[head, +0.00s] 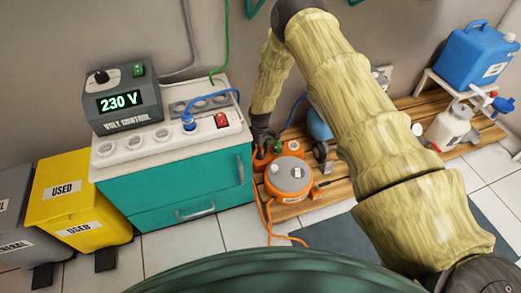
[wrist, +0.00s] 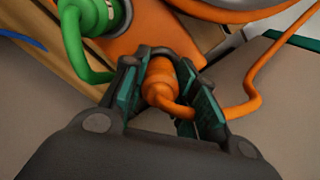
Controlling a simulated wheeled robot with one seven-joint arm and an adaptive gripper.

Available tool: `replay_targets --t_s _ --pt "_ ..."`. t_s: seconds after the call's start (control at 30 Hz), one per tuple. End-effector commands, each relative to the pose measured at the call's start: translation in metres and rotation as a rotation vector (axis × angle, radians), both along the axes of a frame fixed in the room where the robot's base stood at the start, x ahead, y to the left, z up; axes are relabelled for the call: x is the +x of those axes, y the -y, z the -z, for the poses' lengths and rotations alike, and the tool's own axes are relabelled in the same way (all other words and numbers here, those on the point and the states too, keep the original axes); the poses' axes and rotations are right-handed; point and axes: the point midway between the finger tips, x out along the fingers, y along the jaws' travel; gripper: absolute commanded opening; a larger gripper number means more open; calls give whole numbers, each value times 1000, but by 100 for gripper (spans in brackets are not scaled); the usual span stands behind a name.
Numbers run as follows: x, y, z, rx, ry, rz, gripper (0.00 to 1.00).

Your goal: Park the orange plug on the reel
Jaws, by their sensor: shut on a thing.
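The orange plug (wrist: 160,80) is between my gripper's fingers (wrist: 163,75) in the wrist view. The gripper is shut on it, with the plug's cord curling out between the fingers. The orange reel (head: 289,178), with a grey top, sits on the wooden slats in the head view. My gripper (head: 262,148) is at the reel's back left in that view, and the plug there is hard to make out. In the wrist view an orange body lies just beyond the fingertips, with a green plug (wrist: 85,25) on it. Whether the orange plug touches this body I cannot tell.
A teal cabinet (head: 180,190) with a white socket strip (head: 150,147) stands left of the reel. A yellow bin (head: 72,190) is farther left. A blue round thing (head: 319,124) is behind the reel. An orange cable (head: 268,225) trails onto the tiled floor.

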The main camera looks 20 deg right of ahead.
Motion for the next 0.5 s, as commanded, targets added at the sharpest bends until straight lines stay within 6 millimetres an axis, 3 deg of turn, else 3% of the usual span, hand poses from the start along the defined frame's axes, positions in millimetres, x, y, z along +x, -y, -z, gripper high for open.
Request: replay_targets --t_s 0.5 --pt "0 0 8 0 0 0 4"
